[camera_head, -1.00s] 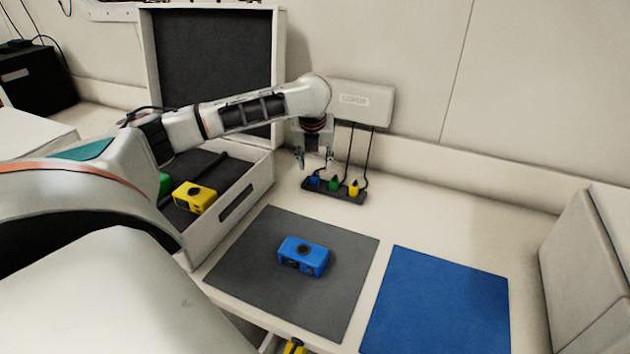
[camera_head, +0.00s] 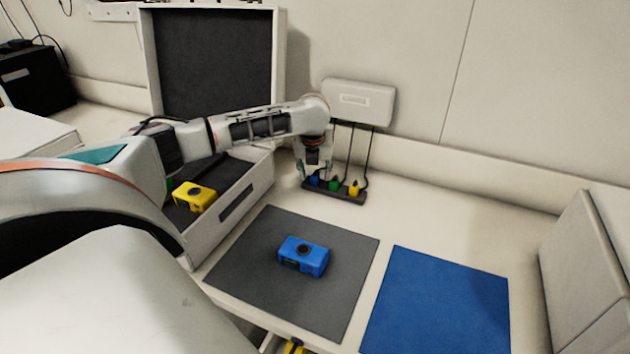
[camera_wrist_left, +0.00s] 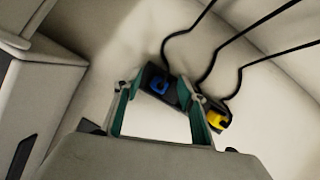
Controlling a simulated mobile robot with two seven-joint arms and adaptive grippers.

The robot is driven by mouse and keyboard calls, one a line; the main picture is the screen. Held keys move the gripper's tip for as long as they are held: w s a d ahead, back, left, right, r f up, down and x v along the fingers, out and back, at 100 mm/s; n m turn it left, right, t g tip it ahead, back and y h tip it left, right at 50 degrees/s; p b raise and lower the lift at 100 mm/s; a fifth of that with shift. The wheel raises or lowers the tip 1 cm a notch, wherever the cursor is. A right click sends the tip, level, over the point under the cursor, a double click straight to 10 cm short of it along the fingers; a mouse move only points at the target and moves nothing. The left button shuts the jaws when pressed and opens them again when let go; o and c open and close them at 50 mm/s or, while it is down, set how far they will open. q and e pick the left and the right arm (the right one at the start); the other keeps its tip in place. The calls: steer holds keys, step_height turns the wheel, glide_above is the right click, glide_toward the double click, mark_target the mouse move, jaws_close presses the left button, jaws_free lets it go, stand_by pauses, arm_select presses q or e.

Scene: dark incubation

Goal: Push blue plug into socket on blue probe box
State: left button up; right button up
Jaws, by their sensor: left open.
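The blue plug (camera_head: 314,180) sits in the left slot of a dark holder strip, with its cable running up to a white wall box. It also shows in the left wrist view (camera_wrist_left: 158,87), ahead of and between the fingers. My left gripper (camera_head: 315,172) is open and points down around the blue plug; I cannot tell whether the fingers touch it. In the left wrist view my left gripper (camera_wrist_left: 157,92) shows its teal fingers spread apart. The blue probe box (camera_head: 304,257) lies on the dark grey mat, a round dark socket on its top. My right gripper is not in view.
The holder strip (camera_head: 347,196) also carries a green plug (camera_head: 334,185) and a yellow plug (camera_head: 354,188). An open case (camera_head: 218,218) at left holds a yellow box (camera_head: 195,196). The grey mat (camera_head: 245,262) and blue mat (camera_head: 440,300) lie in front; the blue one is bare.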

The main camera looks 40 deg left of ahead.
arm_select(q)
steer(key=c, duration=1.2)
steer(key=shift+o, duration=0.2)
step_height(320, 180, up, 20)
